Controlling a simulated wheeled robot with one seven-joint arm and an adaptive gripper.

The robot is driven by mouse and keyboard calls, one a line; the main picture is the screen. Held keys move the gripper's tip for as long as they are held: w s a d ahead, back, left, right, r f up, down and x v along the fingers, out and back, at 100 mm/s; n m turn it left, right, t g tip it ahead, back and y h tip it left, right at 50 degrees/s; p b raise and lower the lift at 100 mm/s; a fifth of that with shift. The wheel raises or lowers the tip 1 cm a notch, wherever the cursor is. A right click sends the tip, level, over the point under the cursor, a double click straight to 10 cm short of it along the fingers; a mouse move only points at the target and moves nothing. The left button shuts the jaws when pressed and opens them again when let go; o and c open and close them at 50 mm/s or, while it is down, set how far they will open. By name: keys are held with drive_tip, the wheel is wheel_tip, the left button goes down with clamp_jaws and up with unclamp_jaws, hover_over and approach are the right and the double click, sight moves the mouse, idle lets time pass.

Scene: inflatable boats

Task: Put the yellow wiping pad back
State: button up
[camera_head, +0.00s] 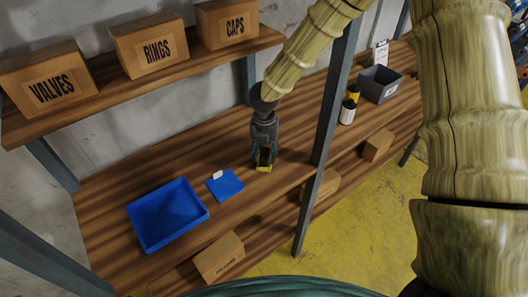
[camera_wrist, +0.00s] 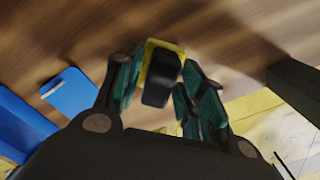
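The yellow wiping pad (camera_head: 264,168) has a black block-shaped handle and is at my gripper, above the wooden workbench to the right of a blue square mat. In the wrist view, the pad (camera_wrist: 160,68) sits between my gripper's teal fingers (camera_wrist: 161,88), one close along each side. My gripper (camera_head: 264,156) looks shut on it and points down. The pad's underside is hidden, and I cannot tell its exact height above the bench. The blue square mat (camera_head: 228,187) lies flat, with a small white tag at its back left corner.
A blue tray (camera_head: 140,235) stands left of the mat. A dark upright post (camera_head: 334,95) rises right of my gripper. Two bottles (camera_head: 348,109) and a grey bin (camera_head: 380,84) stand beyond it. Boxes labelled VALVES, RINGS and CAPS sit on the upper shelf (camera_head: 185,78); several cartons are below.

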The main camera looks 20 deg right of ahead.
sight(265, 152)
drive_tip(key=shift+r, duration=0.15)
wheel_tip(265, 152, up, 12)
drive_tip(key=b, duration=0.3)
drive_tip(key=shift+b, duration=0.4)
drive_tip(key=shift+c, duration=0.2)
idle(2.2)
